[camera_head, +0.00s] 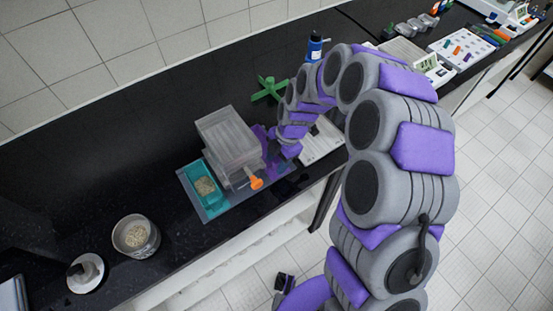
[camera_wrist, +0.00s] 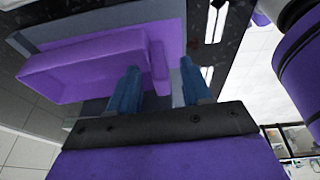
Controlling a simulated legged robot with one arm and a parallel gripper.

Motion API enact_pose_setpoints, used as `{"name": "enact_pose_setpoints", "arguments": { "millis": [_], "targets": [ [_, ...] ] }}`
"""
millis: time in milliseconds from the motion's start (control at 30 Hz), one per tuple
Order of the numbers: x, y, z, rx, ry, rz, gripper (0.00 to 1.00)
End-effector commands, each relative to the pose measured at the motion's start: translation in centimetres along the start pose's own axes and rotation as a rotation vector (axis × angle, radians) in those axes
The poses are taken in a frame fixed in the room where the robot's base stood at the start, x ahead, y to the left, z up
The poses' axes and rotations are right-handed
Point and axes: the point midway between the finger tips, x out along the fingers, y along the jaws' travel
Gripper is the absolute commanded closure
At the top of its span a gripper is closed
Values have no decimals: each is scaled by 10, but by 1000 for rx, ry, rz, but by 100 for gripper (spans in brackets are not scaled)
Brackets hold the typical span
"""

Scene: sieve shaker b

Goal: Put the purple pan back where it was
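The purple pan (camera_wrist: 90,62) shows large in the wrist view, with its open side and an upright purple tab on its right end. In the head view, a sliver of the purple pan (camera_head: 270,147) shows at the right of the clear grey sieve box, partly hidden by my arm. My gripper (camera_wrist: 160,66) has its two blue fingers apart, one on each side of the tab. A gap shows beside the tab, so it looks open. In the head view, the fingers of my gripper are hard to make out.
The grey sieve box (camera_head: 228,140) stands on a base plate (camera_head: 217,209) with an orange knob (camera_head: 256,183). A teal pan (camera_head: 203,188) with grains sits at its left. A green cross-shaped piece (camera_head: 269,89) and blue bottle (camera_head: 314,47) stand behind. A grain-filled cup (camera_head: 136,237) stands front left.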

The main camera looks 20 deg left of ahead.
Motion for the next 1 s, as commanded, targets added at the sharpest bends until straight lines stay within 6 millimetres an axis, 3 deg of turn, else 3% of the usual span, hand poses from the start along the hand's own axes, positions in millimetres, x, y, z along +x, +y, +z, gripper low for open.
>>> {"name": "enact_pose_setpoints", "arguments": {
  "millis": [367, 467, 800, 1000],
  "targets": [
    [-8, 0, -2, 0, -1, 0, 51],
    [-22, 2, -3, -1, -3, 4, 51],
    [-94, 2, -2, 0, -1, 6, 51],
    [-121, 2, -2, 0, -2, 4, 51]
  ]
}}
